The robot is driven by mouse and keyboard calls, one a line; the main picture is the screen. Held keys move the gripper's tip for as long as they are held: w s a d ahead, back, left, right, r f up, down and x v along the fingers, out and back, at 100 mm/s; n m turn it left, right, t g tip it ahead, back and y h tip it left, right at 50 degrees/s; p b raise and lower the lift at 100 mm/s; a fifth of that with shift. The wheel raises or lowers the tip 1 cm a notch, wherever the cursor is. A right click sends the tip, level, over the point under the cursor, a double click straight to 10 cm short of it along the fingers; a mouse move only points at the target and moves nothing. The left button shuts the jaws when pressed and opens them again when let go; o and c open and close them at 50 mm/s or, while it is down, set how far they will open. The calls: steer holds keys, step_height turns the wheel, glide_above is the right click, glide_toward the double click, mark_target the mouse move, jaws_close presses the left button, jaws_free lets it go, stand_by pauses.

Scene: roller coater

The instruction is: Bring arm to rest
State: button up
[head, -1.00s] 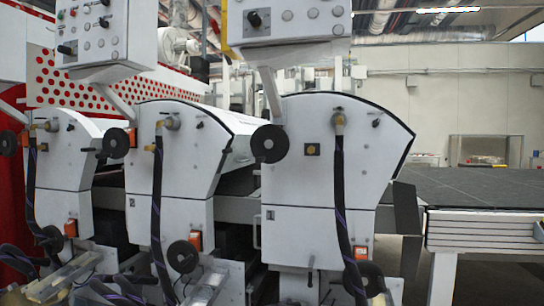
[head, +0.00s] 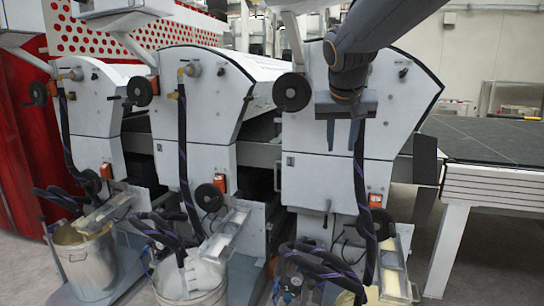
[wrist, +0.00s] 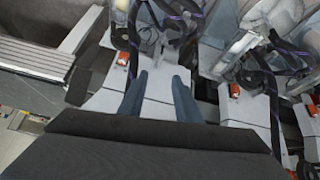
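My arm hangs into the head view from the top right, dark grey with an orange ring at the wrist. My gripper (head: 343,140) points down in front of the rightmost white coater unit (head: 310,185). In the wrist view, my gripper (wrist: 160,78) shows two dark fingers spread apart with nothing between them. It is open and empty. I cannot tell how far the fingertips are from the machine; no contact shows. The arm covers the upper part of that unit's side panel.
Two more coater units, the middle one (head: 195,130) and the left one (head: 88,120), stand to the left. Metal buckets (head: 85,265) and dark hoses (head: 185,150) are low in front. A dark conveyor table (head: 490,140) lies to the right. Grey floor (head: 490,260) is clear at lower right.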

steer(key=s+d+f+g+p, duration=0.1)
steer(key=s+f+g, duration=0.2)
steer(key=s+f, duration=0.9)
steer(key=s+d+f+n+g+y+p, duration=0.1)
steer(key=s+f+g+p, duration=0.1)
steer(key=s+f, duration=1)
steer(key=s+g, duration=0.1)
steer(key=s, duration=0.3)
steer(key=shift+s+f+n+g+y, duration=0.15)
steer(key=shift+s+n+g+y, duration=0.15)
steer(key=shift+s+g, duration=0.1)
